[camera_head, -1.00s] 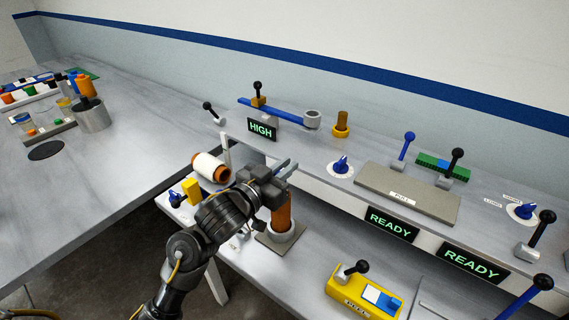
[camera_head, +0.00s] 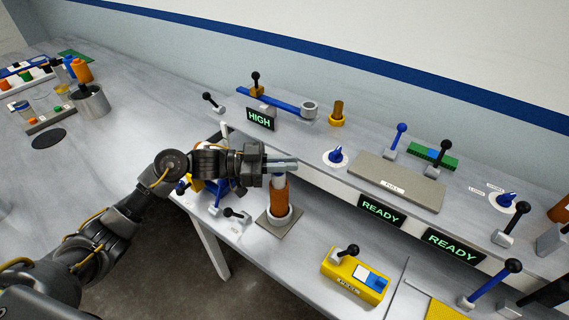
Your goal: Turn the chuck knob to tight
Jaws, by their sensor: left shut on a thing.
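A blue knob on a white dial (camera_head: 505,199) is at the right end of the shelf, with small labels beside it that I cannot read surely. Another blue knob on a white dial (camera_head: 335,155) is in the middle of the shelf. I cannot tell which one is the chuck knob. The gripper partly hides the cylinder's top. My right gripper is not in view.
A raised shelf carries a HIGH sign (camera_head: 260,119), a grey plate (camera_head: 398,184) and several levers. Two READY signs (camera_head: 382,211) hang on its front. A yellow box with a lever (camera_head: 354,276) stands on the lower bench. The left table has bare room.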

